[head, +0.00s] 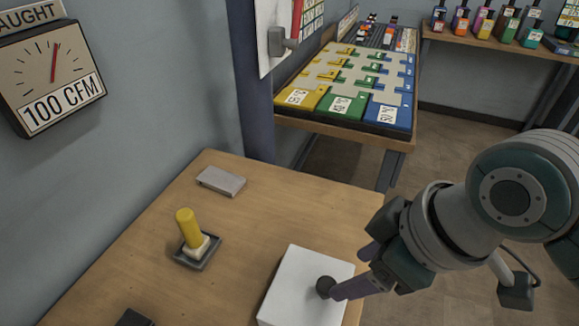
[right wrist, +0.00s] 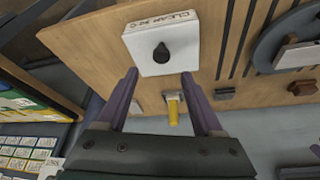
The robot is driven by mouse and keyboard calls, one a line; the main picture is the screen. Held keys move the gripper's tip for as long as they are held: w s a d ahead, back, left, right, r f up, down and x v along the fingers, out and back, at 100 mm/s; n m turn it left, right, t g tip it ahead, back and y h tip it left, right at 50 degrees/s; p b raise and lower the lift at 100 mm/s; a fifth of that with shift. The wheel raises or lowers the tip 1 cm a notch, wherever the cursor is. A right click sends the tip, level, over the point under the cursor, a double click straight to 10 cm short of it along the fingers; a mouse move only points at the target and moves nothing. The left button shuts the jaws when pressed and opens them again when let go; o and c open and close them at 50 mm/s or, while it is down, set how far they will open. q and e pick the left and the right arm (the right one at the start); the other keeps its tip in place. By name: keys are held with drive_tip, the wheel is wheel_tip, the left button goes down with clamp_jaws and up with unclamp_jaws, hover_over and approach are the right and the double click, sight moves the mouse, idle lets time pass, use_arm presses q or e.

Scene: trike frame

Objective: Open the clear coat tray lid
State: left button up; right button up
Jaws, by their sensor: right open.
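The clear coat tray is a white box; its white lid (head: 300,284) lies flat on top, near the front edge of the wooden table. A dark round knob (head: 325,287) stands on the lid. In the right wrist view the lid (right wrist: 142,42) carries partly readable "CLEAR" lettering, and the knob (right wrist: 162,52) is near its middle. My right gripper (head: 348,273) is open and empty, coming in from the right at the knob. In the right wrist view the fingers (right wrist: 160,74) straddle the knob's line from short of it; contact cannot be told.
A yellow-handled tool (head: 188,229) stands in a small dark tray (head: 198,256) left of the box. A grey block (head: 221,181) lies farther back. A wall gauge (head: 53,68) hangs left. A board with coloured cards (head: 345,88) is behind. The table between is bare.

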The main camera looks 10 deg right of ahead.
sight(328, 285)
drive_tip(key=b+x, duration=0.3)
drive_tip(key=x, duration=0.6)
drive_tip(key=shift+a+f, duration=0.15)
drive_tip(key=shift+f, duration=0.05)
clamp_jaws()
idle(1.0)
